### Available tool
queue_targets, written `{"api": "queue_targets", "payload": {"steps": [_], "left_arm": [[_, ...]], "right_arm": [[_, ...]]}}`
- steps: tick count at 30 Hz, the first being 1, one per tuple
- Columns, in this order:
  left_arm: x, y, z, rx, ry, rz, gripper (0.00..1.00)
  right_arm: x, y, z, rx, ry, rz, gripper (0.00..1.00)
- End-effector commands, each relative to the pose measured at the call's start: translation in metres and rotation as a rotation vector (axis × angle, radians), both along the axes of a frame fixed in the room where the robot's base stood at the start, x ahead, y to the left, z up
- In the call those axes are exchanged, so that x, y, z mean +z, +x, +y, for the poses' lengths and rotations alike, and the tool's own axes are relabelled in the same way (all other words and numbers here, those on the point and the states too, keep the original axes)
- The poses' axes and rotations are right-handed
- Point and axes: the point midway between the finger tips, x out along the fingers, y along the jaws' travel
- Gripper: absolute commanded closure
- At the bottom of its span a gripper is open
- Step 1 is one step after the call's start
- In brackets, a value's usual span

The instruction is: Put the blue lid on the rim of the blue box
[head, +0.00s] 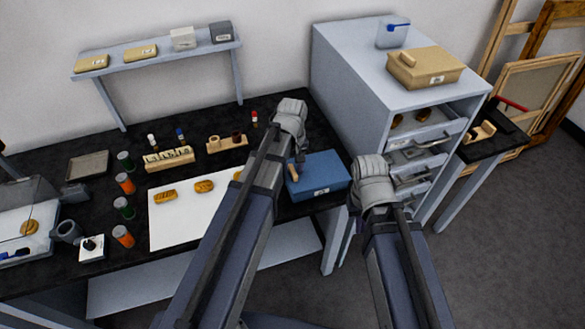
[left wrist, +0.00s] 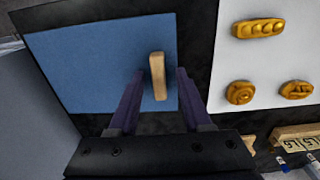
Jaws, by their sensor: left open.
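The blue box (head: 322,187) stands at the right end of the black table, with a pale label on its front. The blue lid (head: 318,168) appears to lie on top of it; whether it is fully seated I cannot tell. The lid's wooden handle (head: 293,173) is near its left side. In the left wrist view the lid (left wrist: 90,60) is a flat blue surface. My left gripper (left wrist: 160,72) is open, its fingers on either side of the handle (left wrist: 157,75) with gaps. My right gripper (head: 372,172) is right of the box; its fingers are hidden.
A white sheet (head: 175,228) with carved gilt pieces lies left of the box. A grey drawer cabinet (head: 345,75) stands behind right, with a tan box (head: 425,67) on top and open drawers. Jars (head: 125,184) and small racks (head: 170,160) occupy the left table.

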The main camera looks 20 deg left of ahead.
Motion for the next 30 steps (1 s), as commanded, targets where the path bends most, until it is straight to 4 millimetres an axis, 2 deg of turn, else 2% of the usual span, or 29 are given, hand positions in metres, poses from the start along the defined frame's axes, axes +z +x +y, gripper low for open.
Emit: {"api": "queue_targets", "payload": {"steps": [8, 24, 30], "left_arm": [[0.021, 0.0, 0.0, 0.0, 0.0, 0.0, 0.51], [0.101, 0.0, 0.0, 0.0, 0.0, 0.0, 0.51], [0.119, 0.0, 0.0, 0.0, 0.0, 0.0, 0.51]], "right_arm": [[0.021, 0.0, 0.0, 0.0, 0.0, 0.0, 1.0], [0.101, 0.0, 0.0, 0.0, 0.0, 0.0, 1.0], [0.119, 0.0, 0.0, -0.004, 0.001, 0.0, 1.0]]}}
